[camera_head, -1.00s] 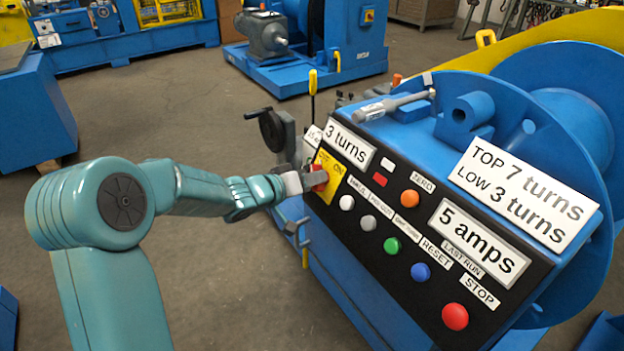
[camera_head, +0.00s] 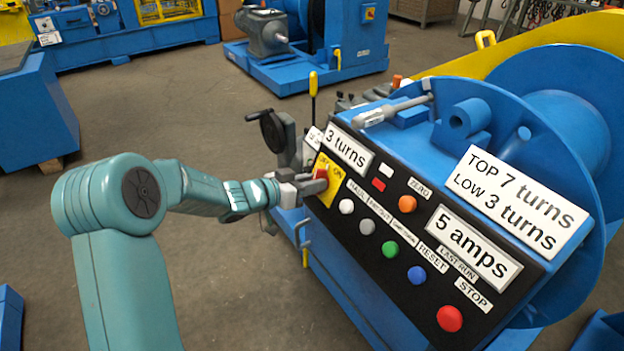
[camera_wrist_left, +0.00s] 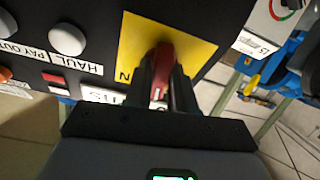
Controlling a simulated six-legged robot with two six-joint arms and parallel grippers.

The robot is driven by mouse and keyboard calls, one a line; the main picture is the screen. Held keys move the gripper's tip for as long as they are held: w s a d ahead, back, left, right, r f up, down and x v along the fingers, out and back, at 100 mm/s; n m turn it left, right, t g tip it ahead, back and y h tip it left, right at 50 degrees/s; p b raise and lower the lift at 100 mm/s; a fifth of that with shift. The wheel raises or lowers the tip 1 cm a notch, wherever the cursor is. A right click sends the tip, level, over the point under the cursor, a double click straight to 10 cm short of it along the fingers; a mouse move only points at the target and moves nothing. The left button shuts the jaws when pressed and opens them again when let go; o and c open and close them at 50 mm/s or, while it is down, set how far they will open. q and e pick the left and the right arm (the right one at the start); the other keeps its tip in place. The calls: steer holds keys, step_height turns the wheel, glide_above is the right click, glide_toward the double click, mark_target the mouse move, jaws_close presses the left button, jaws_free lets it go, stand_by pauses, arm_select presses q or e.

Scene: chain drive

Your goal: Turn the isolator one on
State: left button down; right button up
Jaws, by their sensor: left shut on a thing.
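The isolator is a red rotary handle (camera_wrist_left: 162,65) on a yellow plate (camera_wrist_left: 185,35) in the left wrist view. In the head view the yellow plate (camera_head: 337,186) sits at the panel's left end, marked with "ON" and a partly hidden word. My left gripper (camera_head: 318,180) is at the red handle, its jaws shut on it. In the left wrist view the dark fingers (camera_wrist_left: 160,88) stand on both sides of the handle. The handle's exact angle is hard to read, as the fingers cover part of it. My right gripper is not in view.
The black panel (camera_head: 375,258) carries several push buttons, among them a red one (camera_head: 449,318) at its lower right. A crank wheel (camera_head: 272,130) and a yellow-tipped lever (camera_head: 313,95) stand just behind my left gripper. Open floor lies left of the panel.

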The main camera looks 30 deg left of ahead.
arm_select(q)
steer(key=m+h, duration=0.1)
steer(key=m, duration=0.2)
steer(key=m+p, duration=0.1)
steer(key=m, duration=0.2)
steer(key=shift+a+g+h+p, duration=0.1)
steer(key=shift+g+h+p, duration=0.2)
steer(key=shift+h, duration=0.1)
steer(key=m+g+p, duration=0.1)
steer(key=m, duration=0.5)
steer(key=shift+a+h, duration=0.1)
steer(key=shift+h, duration=0.3)
steer(key=c, duration=1)
jaws_free()
steer(key=shift+c, duration=0.2)
steer(key=p+v, duration=0.3)
steer(key=v, duration=1.3)
steer(key=shift+r, duration=0.25)
